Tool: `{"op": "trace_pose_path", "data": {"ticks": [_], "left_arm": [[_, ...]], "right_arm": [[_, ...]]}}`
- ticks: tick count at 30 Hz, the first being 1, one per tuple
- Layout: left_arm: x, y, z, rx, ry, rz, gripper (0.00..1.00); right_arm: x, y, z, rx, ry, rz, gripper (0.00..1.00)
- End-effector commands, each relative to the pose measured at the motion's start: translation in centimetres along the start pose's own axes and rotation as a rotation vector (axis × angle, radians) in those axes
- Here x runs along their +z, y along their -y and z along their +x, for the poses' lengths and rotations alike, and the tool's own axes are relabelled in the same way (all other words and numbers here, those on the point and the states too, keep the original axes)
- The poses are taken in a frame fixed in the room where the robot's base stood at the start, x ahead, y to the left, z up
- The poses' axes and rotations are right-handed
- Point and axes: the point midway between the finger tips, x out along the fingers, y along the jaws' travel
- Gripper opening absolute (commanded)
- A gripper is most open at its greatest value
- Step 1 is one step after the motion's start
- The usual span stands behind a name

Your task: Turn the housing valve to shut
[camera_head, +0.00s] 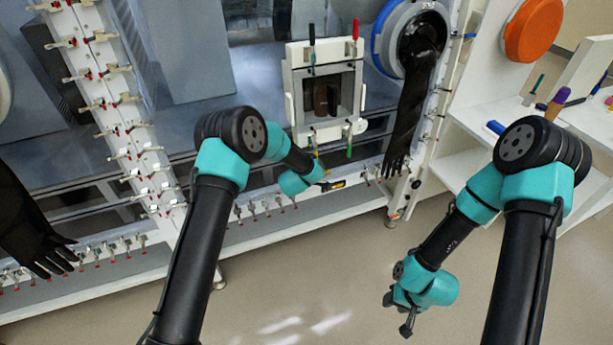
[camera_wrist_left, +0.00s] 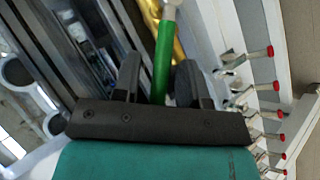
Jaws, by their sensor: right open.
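A white framed housing (camera_head: 291,105) with a window is on the glovebox front in the head view. Black (camera_head: 312,34) and red (camera_head: 355,29) handles stick up from its top. A green handle (camera_head: 349,150) points down from its lower right. Which one is the housing valve is not marked. In the left wrist view a green handle (camera_wrist_left: 162,75) shows between the two fingers of my left gripper (camera_wrist_left: 159,62), which stand apart with gaps beside it. In the head view my left gripper's fingers are hard to make out below the housing. My right gripper (camera_head: 398,314) is open and empty above the floor.
A black glove (camera_head: 408,110) hangs from a blue-ringed port (camera_head: 384,40) right of the housing. Another black glove (camera_head: 35,225) hangs at far left. Small red-tipped clamps (camera_wrist_left: 262,87) line the rails. A white shelf (camera_head: 470,115) stands at right. The floor in front is clear.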

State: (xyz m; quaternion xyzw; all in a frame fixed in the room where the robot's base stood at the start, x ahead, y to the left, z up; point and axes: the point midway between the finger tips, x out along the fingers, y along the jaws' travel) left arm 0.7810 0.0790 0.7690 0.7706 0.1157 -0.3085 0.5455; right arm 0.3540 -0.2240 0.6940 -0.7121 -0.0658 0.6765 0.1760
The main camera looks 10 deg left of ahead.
Motion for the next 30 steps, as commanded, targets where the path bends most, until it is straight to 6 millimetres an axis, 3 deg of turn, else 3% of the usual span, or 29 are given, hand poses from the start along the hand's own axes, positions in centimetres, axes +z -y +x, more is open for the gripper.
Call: {"op": "trace_pose_path", "data": {"ticks": [14, 20, 30], "left_arm": [[0.0, -0.1, -1.1, 0.0, 0.001, 0.001, 0.41], [0.0, -0.1, -3.8, 0.0, 0.001, 0.001, 0.41], [0.0, -0.1, -10.0, 0.001, 0.001, 0.001, 0.41]], "right_arm": [[0.0, 0.0, 0.0, 0.0, 0.0, 0.0, 0.43], [0.0, 0.0, 0.0, 0.0, 0.0, 0.0, 0.43], [0.0, 0.0, 0.0, 0.0, 0.0, 0.0, 0.43]]}}
